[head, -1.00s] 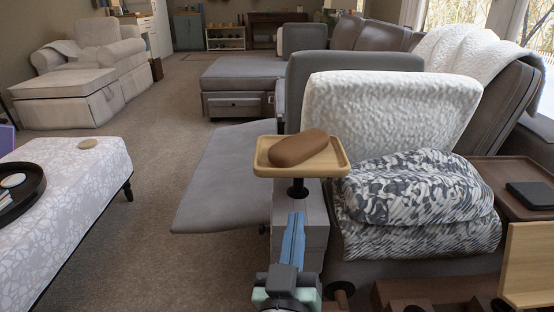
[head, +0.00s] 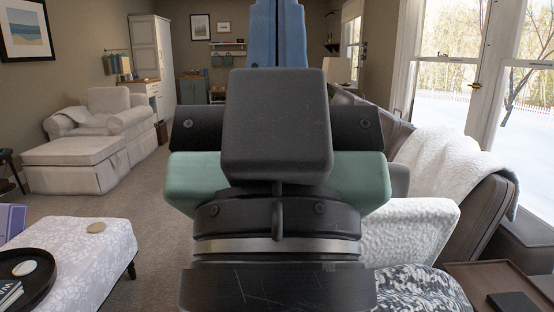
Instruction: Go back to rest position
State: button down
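My arm stands raised close in front of the head camera and fills the middle of the head view. Its black and teal joint and a blue link running up out of the top of the picture are visible. My gripper is not in view, so its opening and anything in it cannot be seen. The small wooden tray and the brown rounded object seen earlier do not show now.
A patterned ottoman (head: 75,250) with a black round tray (head: 48,289) stands at left, a cream armchair (head: 110,125) beyond. At right are a sofa with a white throw (head: 450,165), a patterned blanket (head: 425,288) and a brown side table (head: 465,275). Carpet (head: 150,210) is clear left of my arm.

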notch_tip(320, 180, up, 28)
jog(key=p, duration=2.5)
jog(key=shift+p, duration=0.3)
